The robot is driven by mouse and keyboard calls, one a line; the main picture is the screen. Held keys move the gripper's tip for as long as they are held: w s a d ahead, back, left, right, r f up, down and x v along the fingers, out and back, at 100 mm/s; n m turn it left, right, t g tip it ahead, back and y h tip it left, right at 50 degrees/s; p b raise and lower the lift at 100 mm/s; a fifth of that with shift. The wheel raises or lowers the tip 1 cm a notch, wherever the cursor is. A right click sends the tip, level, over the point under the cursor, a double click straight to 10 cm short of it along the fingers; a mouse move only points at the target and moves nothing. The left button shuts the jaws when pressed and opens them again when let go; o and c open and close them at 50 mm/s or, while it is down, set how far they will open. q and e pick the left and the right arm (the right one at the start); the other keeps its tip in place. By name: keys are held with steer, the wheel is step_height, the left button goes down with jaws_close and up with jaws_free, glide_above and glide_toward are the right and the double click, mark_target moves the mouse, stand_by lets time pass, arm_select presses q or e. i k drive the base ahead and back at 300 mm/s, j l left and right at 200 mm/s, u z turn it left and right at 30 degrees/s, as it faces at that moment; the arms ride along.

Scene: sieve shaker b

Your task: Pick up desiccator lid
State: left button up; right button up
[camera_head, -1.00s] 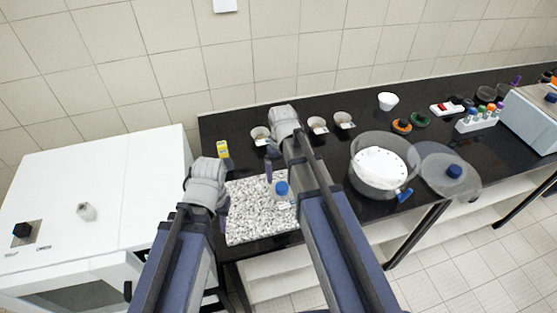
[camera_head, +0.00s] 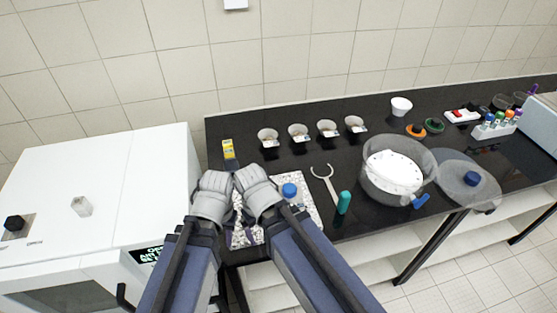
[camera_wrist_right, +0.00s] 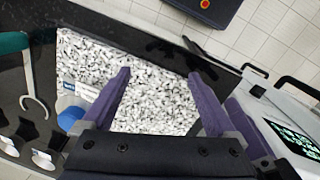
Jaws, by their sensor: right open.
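The desiccator lid (camera_head: 467,192) is a clear round disc with a blue knob (camera_head: 472,178). It lies at the right, near the bench's front edge, beside the clear desiccator bowl (camera_head: 372,190) with its white perforated plate. My left gripper (camera_head: 214,195) and right gripper (camera_head: 258,190) are close together over the speckled slab, far left of the lid. The left fingers are mostly hidden in the head view. In the right wrist view my right gripper (camera_wrist_right: 160,78) is open and empty above the slab, with purple fingers apart. The lid is not in that view.
The speckled slab (camera_head: 306,205) carries a blue-capped bottle (camera_head: 289,191). A fork-shaped tool with a green handle (camera_head: 344,202) lies between slab and bowl. Several small cups (camera_head: 327,129) line the back. A white cabinet (camera_head: 100,185) stands left. A tube rack (camera_head: 495,128) is beyond the lid.

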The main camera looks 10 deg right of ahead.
mark_target(471, 186)
steer(key=l+z, duration=0.15)
steer(key=z, duration=1.8)
steer(key=l+u, duration=0.1)
steer(key=u, duration=0.3)
steer(key=i+l+u, duration=0.1)
steer(key=u, duration=0.25)
steer(key=l+u, duration=0.15)
steer(key=u, duration=0.25)
steer(key=i+l+u, duration=0.1)
steer(key=l+u, duration=0.3)
steer(key=l, duration=0.45)
steer(key=l+u, duration=0.4)
steer(key=l, duration=1.65)
steer(key=k, duration=0.05)
